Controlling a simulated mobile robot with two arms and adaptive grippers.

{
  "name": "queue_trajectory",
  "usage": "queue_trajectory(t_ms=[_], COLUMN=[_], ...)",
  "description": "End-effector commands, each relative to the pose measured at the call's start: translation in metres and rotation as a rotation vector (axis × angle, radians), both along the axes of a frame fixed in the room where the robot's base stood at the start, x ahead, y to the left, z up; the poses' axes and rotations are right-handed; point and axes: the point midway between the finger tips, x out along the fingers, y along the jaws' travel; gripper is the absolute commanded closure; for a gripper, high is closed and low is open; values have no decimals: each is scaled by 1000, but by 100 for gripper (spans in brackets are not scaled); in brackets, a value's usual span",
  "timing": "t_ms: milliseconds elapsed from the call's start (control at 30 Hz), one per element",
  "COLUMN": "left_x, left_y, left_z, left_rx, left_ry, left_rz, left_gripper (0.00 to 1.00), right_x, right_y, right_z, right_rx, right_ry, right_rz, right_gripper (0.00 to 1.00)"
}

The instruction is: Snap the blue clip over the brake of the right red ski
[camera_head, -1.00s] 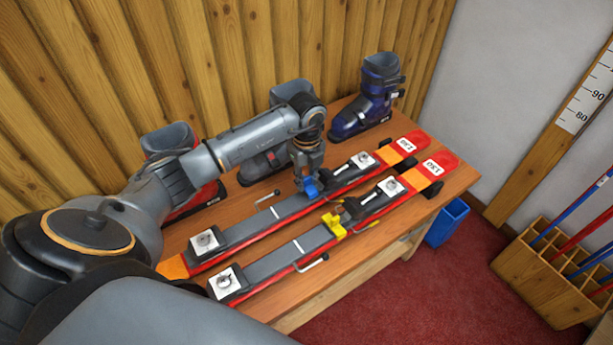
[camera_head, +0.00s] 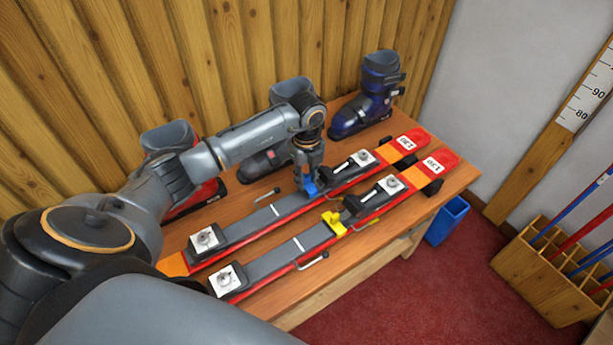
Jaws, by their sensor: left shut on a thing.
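Two red skis lie side by side on the wooden bench, running from lower left to upper right: a farther ski (camera_head: 272,212) and a nearer ski (camera_head: 283,258). My left gripper (camera_head: 306,184) points down at the middle of the farther ski, shut on the blue clip (camera_head: 311,189). The clip is at or just above that ski, by its binding; I cannot tell whether it touches. The fingers hide part of the clip and the brake there. A yellow clip (camera_head: 334,224) sits across the nearer ski at its binding. My right gripper is not in view.
A blue boot (camera_head: 366,105), a grey boot (camera_head: 262,163) and a red boot (camera_head: 205,192) stand along the bench's back by the plank wall. A blue bin (camera_head: 446,222) and a wooden pole rack (camera_head: 545,272) stand on the floor at right. The bench's front strip is mostly clear.

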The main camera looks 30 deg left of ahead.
Motion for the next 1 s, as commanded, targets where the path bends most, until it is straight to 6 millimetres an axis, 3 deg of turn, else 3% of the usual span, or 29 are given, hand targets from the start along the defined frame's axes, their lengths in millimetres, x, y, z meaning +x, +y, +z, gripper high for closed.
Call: queue_trajectory(t_ms=[1000], left_x=[0], left_y=[0], left_z=[-17], left_rx=[0], left_ry=[0], left_rz=[0], left_gripper=[100], right_x=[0], right_y=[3], right_z=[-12], right_rx=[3], right_ry=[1], right_rz=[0], right_gripper=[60])
